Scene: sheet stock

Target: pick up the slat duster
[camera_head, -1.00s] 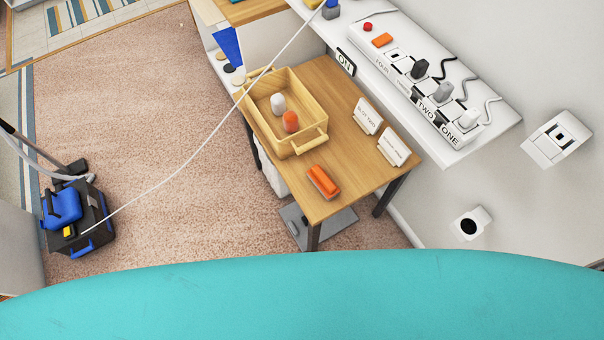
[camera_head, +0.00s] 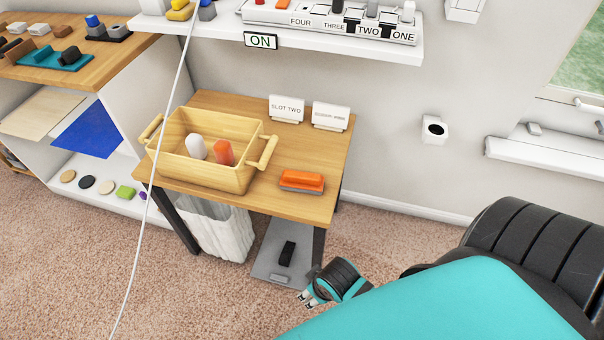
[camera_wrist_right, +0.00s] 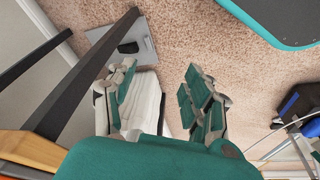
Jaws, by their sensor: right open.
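An orange-topped block with a pale grey lower part (camera_head: 302,180) lies flat on the right front of the small wooden table (camera_head: 318,210); it may be the slat duster, but I cannot tell for certain. A wooden basket (camera_head: 214,178) on the same table holds a white rounded thing (camera_head: 196,147) and an orange one (camera_head: 224,153). My right gripper (camera_head: 307,299) is low, below the tabletop and in front of its right end. In the wrist view its fingers (camera_wrist_right: 158,75) are spread and empty. My left gripper is not in view.
A white bin (camera_head: 222,232) and a grey plate (camera_head: 266,252) with a dark object stand on the carpet under the table. Two label cards (camera_head: 286,108) stand at the back. A pale cable (camera_head: 160,170) crosses left of the basket. A shelf (camera_head: 330,42) with a power strip overhangs behind.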

